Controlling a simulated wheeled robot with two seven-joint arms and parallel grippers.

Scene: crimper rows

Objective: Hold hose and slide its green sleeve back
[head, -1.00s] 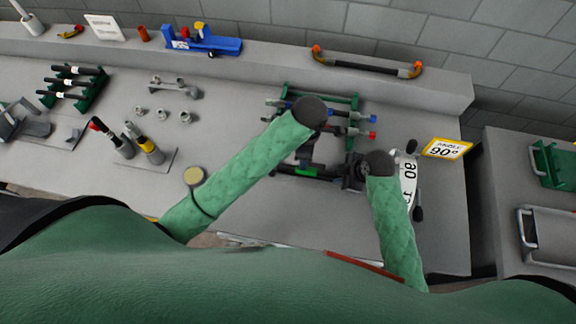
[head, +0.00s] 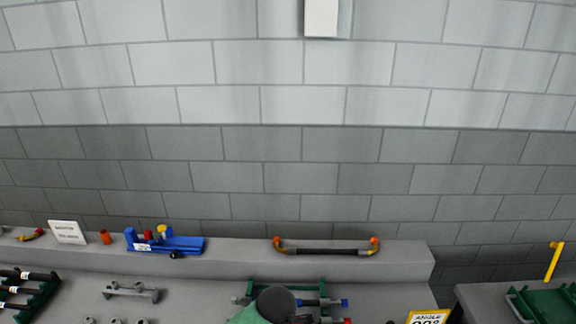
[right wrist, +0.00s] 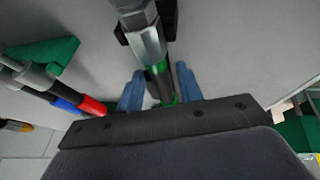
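In the right wrist view a dark hose (right wrist: 155,75) with a grey faceted fitting (right wrist: 147,38) at the top runs down between my right gripper's blue fingers (right wrist: 160,92). Bits of green, apparently the sleeve (right wrist: 172,100), show on it near the fingertips. The fingers stand apart on either side of the hose, with a visible gap at the left one. How far the sleeve extends is hidden.
A green rack (head: 262,287) holds hoses with blue and red ends, which show close at the left in the right wrist view (right wrist: 92,106). A blue tool (head: 172,243) and an orange-ended hose (head: 325,250) lie on the back ledge. A yellow angle sign (head: 428,317) stands at right.

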